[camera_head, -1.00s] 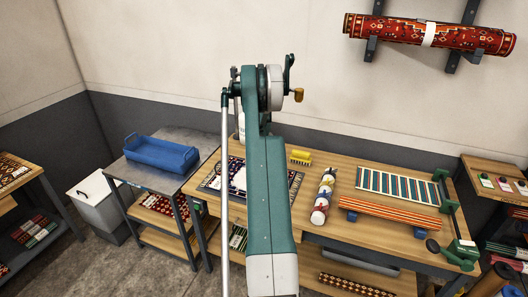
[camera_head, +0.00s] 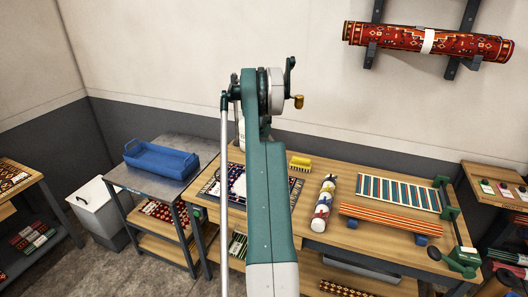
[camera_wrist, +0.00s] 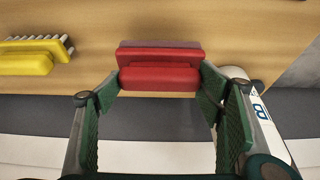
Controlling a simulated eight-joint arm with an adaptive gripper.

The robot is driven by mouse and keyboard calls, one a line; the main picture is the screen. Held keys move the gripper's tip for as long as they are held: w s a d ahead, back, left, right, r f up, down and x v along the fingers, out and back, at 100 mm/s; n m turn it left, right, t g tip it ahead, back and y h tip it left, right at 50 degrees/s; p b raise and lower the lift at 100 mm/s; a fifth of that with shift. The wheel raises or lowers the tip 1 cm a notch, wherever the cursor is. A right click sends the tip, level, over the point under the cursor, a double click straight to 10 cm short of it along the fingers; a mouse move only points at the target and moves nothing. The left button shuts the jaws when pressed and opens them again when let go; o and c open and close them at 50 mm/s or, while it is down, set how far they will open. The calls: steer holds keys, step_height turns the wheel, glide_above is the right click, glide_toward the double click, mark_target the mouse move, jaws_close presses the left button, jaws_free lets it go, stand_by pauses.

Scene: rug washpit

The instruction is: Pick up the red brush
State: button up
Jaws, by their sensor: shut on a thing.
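The red brush (camera_wrist: 160,77) shows in the wrist view, with a darker strip along its far side. My gripper (camera_wrist: 160,82) is shut on it, with one green-padded finger at each end of the brush. The brush appears level, over or on the wooden surface; I cannot tell whether it touches it. In the head view, my arm hides the gripper and the brush.
A yellow brush (camera_wrist: 28,58) lies to the left in the wrist view. A white container with blue lettering (camera_wrist: 265,115) is close by my right finger. A blue tub (camera_head: 160,160) stands left.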

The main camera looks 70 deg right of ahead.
steer(key=shift+r, duration=3.6)
steer(key=o, duration=0.4)
steer(key=shift+c, duration=1.2)
steer(key=shift+a, duration=0.1)
